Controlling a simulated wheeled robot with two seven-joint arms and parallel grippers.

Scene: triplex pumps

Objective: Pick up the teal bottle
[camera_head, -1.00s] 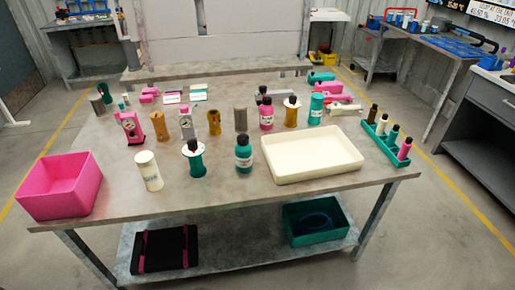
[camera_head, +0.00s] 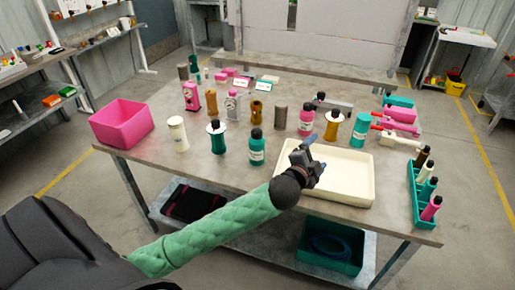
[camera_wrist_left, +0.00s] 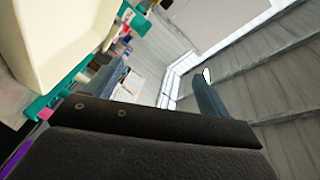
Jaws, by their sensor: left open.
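The teal bottle (camera_head: 257,148) with a black cap and pale label stands upright near the table's front, left of the cream tray. My left gripper (camera_head: 314,155) is over the left part of the cream tray (camera_head: 352,193), to the right of the bottle and apart from it. It is open and I see nothing in it. The left wrist view shows one blue finger (camera_wrist_left: 208,97) and part of the cream tray (camera_wrist_left: 55,45), but I cannot make out the bottle there. My right gripper is out of view.
A pink bin (camera_head: 122,128) is at the left, and a teal rack (camera_head: 417,200) at the right.

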